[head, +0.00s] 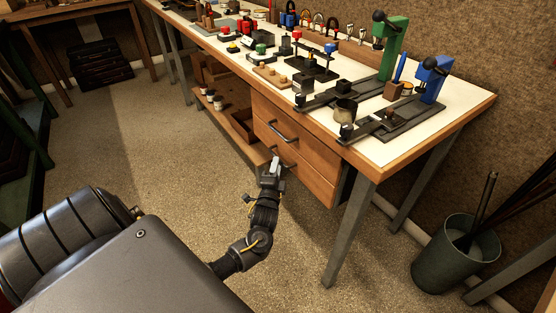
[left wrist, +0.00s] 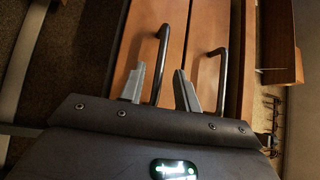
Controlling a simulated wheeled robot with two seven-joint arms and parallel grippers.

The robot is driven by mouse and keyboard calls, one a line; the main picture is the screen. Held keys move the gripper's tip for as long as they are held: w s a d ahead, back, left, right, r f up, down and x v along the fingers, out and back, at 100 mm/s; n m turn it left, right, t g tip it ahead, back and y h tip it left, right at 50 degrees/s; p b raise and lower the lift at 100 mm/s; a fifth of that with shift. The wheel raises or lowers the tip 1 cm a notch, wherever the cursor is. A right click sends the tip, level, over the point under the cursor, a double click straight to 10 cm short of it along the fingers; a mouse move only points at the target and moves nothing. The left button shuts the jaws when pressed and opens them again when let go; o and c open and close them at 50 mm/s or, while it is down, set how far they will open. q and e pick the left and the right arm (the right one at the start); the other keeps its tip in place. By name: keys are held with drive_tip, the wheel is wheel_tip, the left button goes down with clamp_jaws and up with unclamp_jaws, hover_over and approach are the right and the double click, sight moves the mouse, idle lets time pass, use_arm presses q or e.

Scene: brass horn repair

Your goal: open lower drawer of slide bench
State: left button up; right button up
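The slide bench (head: 480,108) stands at the right of the head view, with two wooden drawers under its top. The lower drawer (head: 314,184) looks shut, its front level with the upper drawer (head: 300,144). My left gripper (head: 274,165) is at the lower drawer's handle and partly hides it. In the left wrist view the open fingers (left wrist: 159,82) stand on either side of the dark lower handle (left wrist: 162,48), with gaps visible; contact cannot be told. The upper handle (left wrist: 223,66) is to the right, outside the fingers. My right gripper is not in view.
The bench top holds a green press (head: 393,45), a blue press (head: 433,78) and small tools. An open shelf (head: 228,126) lies left of the drawers. A bench leg (head: 348,235) and a green bin (head: 455,255) stand at right. The floor before the drawers is clear.

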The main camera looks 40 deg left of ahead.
use_arm(q)
drive_tip(key=shift+x, duration=2.1)
clamp_jaws()
drive_tip(key=shift+a, duration=0.15)
